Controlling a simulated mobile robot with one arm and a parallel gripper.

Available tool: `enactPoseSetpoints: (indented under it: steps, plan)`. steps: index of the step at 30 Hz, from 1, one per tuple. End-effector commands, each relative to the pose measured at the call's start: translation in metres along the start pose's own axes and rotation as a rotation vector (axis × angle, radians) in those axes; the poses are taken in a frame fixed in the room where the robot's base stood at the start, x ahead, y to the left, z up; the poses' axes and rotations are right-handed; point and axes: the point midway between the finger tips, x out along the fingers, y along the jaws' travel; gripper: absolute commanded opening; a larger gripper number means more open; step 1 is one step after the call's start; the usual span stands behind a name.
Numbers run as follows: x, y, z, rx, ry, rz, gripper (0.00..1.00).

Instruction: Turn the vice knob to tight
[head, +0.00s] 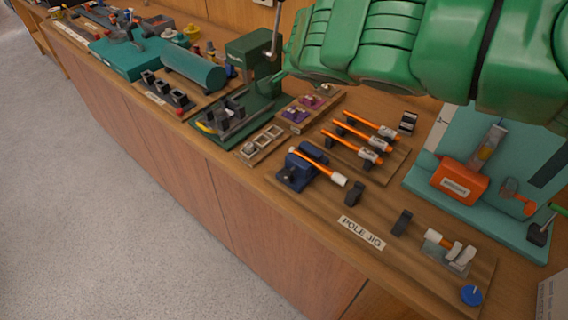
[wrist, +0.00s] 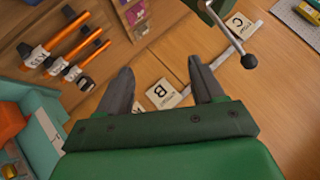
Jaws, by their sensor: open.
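A blue vice (head: 298,170) stands at the left end of the wooden pole jig board, with an orange pole with a white end (head: 320,168) lying in it. A round blue knob (head: 471,295) with a pale mark sits flat at the board's right front corner; its setting is too small to read. I cannot tell which of these is the vice knob. In the head view my green arm crosses the top right, and the fingertips are not clearly visible.
A green press with a ball-ended lever (wrist: 249,61) stands close right of my gripper. A rack of orange poles (wrist: 65,45) lies to its left in the wrist view. Tags B (wrist: 162,95) and C (wrist: 238,22) lie on the wood. An orange block (head: 460,181) stands on a teal base.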

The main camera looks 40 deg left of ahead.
Motion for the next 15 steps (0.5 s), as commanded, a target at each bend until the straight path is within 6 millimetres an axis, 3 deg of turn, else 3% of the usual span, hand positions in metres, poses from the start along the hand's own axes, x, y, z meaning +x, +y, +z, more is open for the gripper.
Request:
enactPoseSetpoints:
  steps: [1,6,12,15]
  plan:
    - [0.005,0.005,0.019,-0.011,-0.026,0.047,0.67]
    - [0.014,0.036,0.077,-0.062,-0.112,0.224,0.67]
    - [0.01,0.074,0.143,-0.155,-0.223,0.425,0.67]
    - [0.004,0.089,0.167,-0.199,-0.266,0.499,0.67]
